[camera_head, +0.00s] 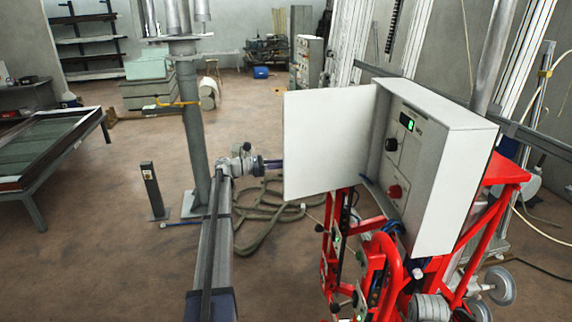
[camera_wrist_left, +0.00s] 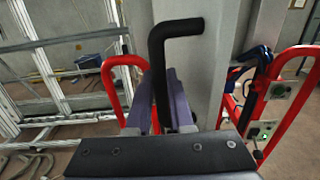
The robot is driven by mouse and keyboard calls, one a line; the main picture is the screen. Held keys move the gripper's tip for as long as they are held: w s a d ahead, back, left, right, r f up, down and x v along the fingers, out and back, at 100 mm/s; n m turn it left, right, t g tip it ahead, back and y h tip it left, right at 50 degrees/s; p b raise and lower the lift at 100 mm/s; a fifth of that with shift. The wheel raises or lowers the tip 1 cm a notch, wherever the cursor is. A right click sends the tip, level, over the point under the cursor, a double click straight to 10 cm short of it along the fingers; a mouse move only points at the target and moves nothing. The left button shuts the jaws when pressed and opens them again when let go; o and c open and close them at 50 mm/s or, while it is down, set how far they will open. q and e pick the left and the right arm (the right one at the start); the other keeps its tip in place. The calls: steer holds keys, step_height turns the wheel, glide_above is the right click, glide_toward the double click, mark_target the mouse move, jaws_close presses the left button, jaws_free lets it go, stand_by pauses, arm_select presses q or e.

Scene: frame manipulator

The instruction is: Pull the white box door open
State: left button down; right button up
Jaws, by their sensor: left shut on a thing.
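The white box (camera_head: 452,185) is mounted on a red frame at the right of the head view. Its white door (camera_head: 325,145) stands swung out wide to the left, and the inner panel (camera_head: 408,140) with a green display and knobs shows. My left gripper (camera_head: 276,163) is at the door's left edge, its tips partly hidden behind the door. In the left wrist view a black bent handle (camera_wrist_left: 160,65) on the grey-looking door (camera_wrist_left: 208,80) stands between the fingers of my left gripper (camera_wrist_left: 163,105), which is shut on it. My right gripper is not in view.
The red frame (camera_head: 500,180) stands below and behind the box. A grey post (camera_head: 190,125) and a short dark post (camera_head: 153,190) stand left of my arm. A hose (camera_head: 262,215) lies on the floor. A low table (camera_head: 45,150) is at far left.

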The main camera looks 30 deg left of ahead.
arm_select(q)
steer(key=c, duration=0.8)
jaws_free()
steer(key=shift+d, duration=0.1)
steer(key=v, duration=0.7)
steer(key=shift+s+a, duration=0.25)
steer(key=shift+a, duration=0.1)
steer(key=shift+a, duration=0.1)
